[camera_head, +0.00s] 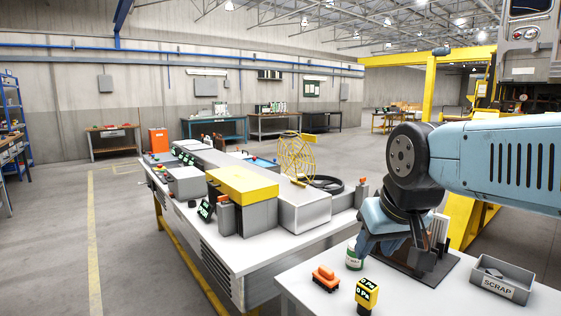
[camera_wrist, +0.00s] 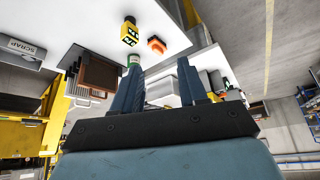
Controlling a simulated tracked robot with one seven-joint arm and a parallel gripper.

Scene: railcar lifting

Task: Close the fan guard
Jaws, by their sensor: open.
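The yellow wire fan guard (camera_head: 297,156) stands upright, swung open, on the long grey bench unit in the head view. A dark ring (camera_head: 328,184), apparently the fan opening, lies just right of its foot. My gripper (camera_wrist: 160,78) is open, with its two blue fingers apart and nothing between them in the wrist view. In the head view my gripper hangs over the near white table, to the right of the guard and well apart from it; its fingertips are hard to make out there. The guard cannot be made out in the wrist view.
The near table holds an orange part (camera_head: 326,278), a yellow meter (camera_head: 366,294), a can (camera_head: 354,255) and a scrap bin (camera_head: 501,279). A yellow-topped box (camera_head: 242,184) stands on the bench left of the guard. The floor left of the bench is clear.

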